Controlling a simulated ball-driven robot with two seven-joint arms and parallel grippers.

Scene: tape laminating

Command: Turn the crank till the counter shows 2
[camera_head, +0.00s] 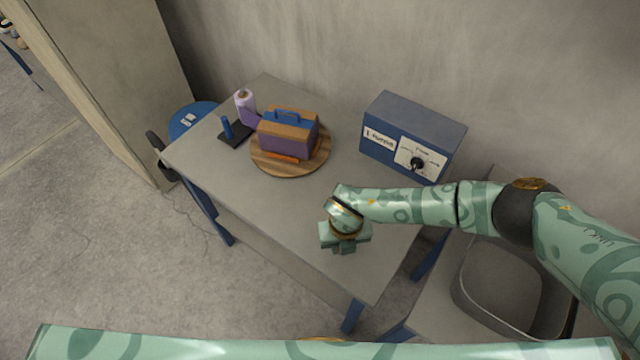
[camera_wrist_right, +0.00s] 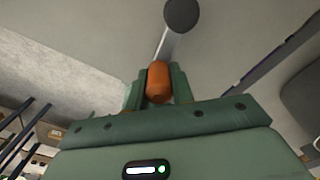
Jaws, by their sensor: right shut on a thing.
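In the right wrist view the crank's orange-brown handle (camera_wrist_right: 158,82) sits between the two green fingers of my right gripper (camera_wrist_right: 159,90), which is shut on it. A light grey crank arm (camera_wrist_right: 167,45) runs from the handle to a dark round hub (camera_wrist_right: 182,14) at the top. In the head view my right gripper (camera_head: 344,246) is low over the front part of the grey table (camera_head: 262,205), and it and my arm hide the crank there. I can make out no counter reading in either view. My left gripper is in neither view.
A blue box (camera_head: 420,118) with a dial (camera_head: 417,163) stands at the table's back right. A round wooden board (camera_head: 263,163) bears a purple and brown case (camera_head: 288,137).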

